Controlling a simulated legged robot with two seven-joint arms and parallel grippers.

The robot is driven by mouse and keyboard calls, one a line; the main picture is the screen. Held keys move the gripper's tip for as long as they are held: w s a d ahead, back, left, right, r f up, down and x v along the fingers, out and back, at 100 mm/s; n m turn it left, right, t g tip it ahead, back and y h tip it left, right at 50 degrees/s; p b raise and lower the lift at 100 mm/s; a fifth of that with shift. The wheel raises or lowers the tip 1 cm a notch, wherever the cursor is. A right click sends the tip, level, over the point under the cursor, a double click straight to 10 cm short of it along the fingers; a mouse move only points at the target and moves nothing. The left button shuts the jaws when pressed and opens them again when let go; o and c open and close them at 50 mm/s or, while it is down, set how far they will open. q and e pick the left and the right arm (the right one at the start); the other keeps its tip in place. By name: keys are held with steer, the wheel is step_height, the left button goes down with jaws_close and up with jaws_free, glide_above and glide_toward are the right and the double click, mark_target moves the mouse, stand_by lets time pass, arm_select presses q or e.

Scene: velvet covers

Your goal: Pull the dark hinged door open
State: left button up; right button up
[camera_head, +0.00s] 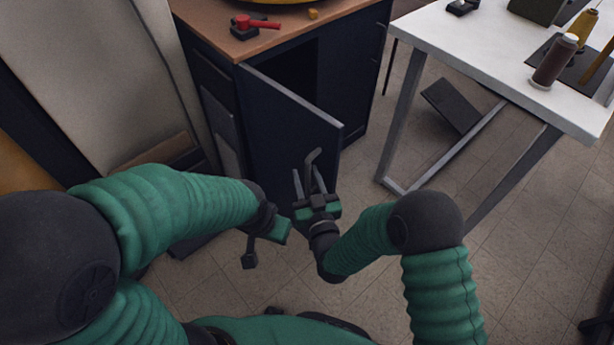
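The dark hinged door (270,125) is on the front of a dark cabinet with a wooden top. It stands partly open, swung out towards me, with a black gap (296,66) behind its top edge. My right gripper (304,172) is in front of the door's face, near its free right edge. Its two fingers point at the door and stand apart. A thin grey bent piece (313,156) shows at the fingertips; I cannot tell if it is the door's handle, or if the fingers touch it. My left gripper (252,255) hangs low, left of the right one; its fingers are unclear.
The cabinet's wooden top (215,25) holds a red-handled tool (256,22). A white table (480,50) with thread spools (555,62) stands at the right, its metal legs near the door's swing side. Tiled floor (370,185) lies open between them.

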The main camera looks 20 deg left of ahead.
steer(key=shift+s+d, duration=0.1)
steer(key=shift+d, duration=0.1)
steer(key=p+v, duration=0.3)
steer(key=v, duration=0.8)
steer(key=shift+s, duration=0.3)
